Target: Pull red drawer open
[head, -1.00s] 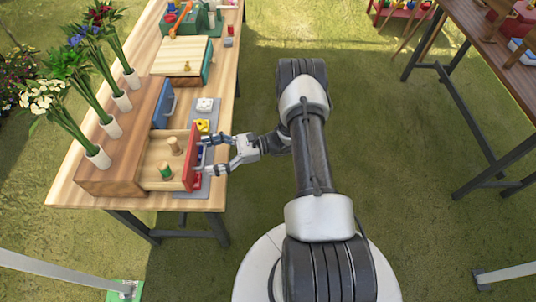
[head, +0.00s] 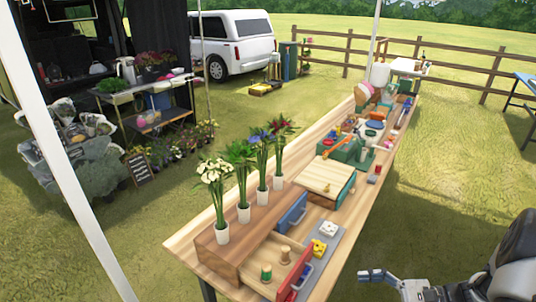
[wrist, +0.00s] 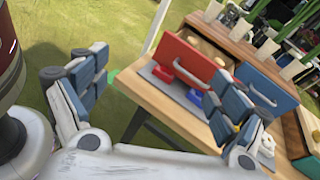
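The red drawer (head: 294,272) stands pulled out from the wooden cabinet (head: 219,256) on the near end of the table. Its open top shows two wooden spool-like pieces inside, one with a green band (head: 266,274). A pale handle is on its red front, which also shows in the wrist view (wrist: 178,60). My gripper (head: 372,276) is off the table's right side, apart from the handle. In the wrist view my gripper (wrist: 160,95) is open, its fingers wide apart with nothing between them. The right finger hides part of the red front.
A blue drawer front (head: 292,213) is beside the red one. Several vases of flowers (head: 222,232) stand on the cabinet. White, yellow and blue small blocks lie on a grey mat (head: 333,247). A wooden-topped box (head: 325,178) is farther along.

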